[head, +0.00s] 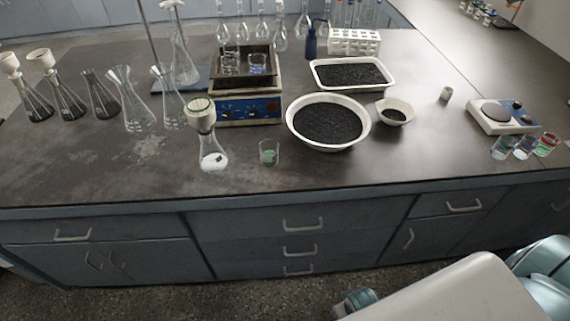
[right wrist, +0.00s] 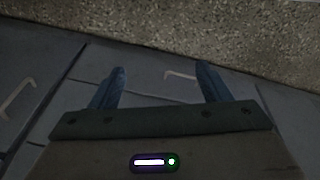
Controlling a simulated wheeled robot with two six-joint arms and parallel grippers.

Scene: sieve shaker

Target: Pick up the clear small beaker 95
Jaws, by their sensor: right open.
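Several small clear beakers stand on the dark bench in the head view, and I cannot read which one is 95. One beaker (head: 269,153) with green contents stands alone near the front edge. Two more, a left one (head: 230,64) and a right one (head: 257,65), sit in the tray of the blue-fronted device. Others stand at the right: a beaker (head: 501,149), a middle beaker (head: 524,147) and a greenish-red one (head: 546,145). My right gripper (right wrist: 160,80) is open and empty, with drawer fronts and floor behind it. My left gripper is not in view.
A flask with a funnel (head: 213,158) stands left of the green beaker. A round bowl of black grains (head: 355,142) is to its right. Several flasks line the bench's left. A scale (head: 492,124) stands behind the right beakers. The front middle-right of the bench is clear.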

